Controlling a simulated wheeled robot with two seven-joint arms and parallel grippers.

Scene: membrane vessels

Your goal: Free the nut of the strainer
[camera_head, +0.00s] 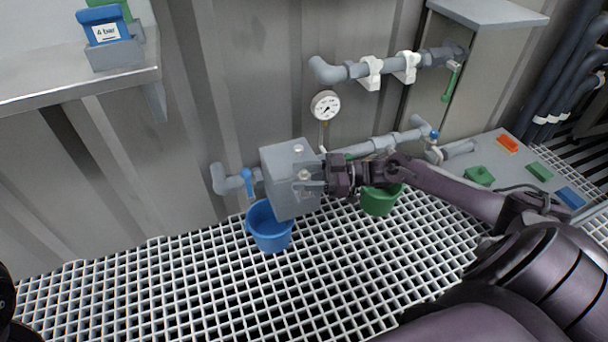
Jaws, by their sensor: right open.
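The strainer appears to be the grey box-shaped housing (280,172) set in the pipe run against the wall. A small pale round part, perhaps the nut (304,175), shows on its front face. Another pale knob (298,148) sits on its top. My right gripper (308,185) reaches in from the right, with its open fingers at the front face beside the pale part. I cannot tell whether they touch it. The fingers partly cover the housing's right side. My left gripper is not in view.
A blue bucket (270,232) stands below the housing and a green bucket (378,203) behind my right arm. A blue-handled valve (248,182) is left of the housing. A gauge (325,105) stands above. White floor grating (180,290) is clear in front.

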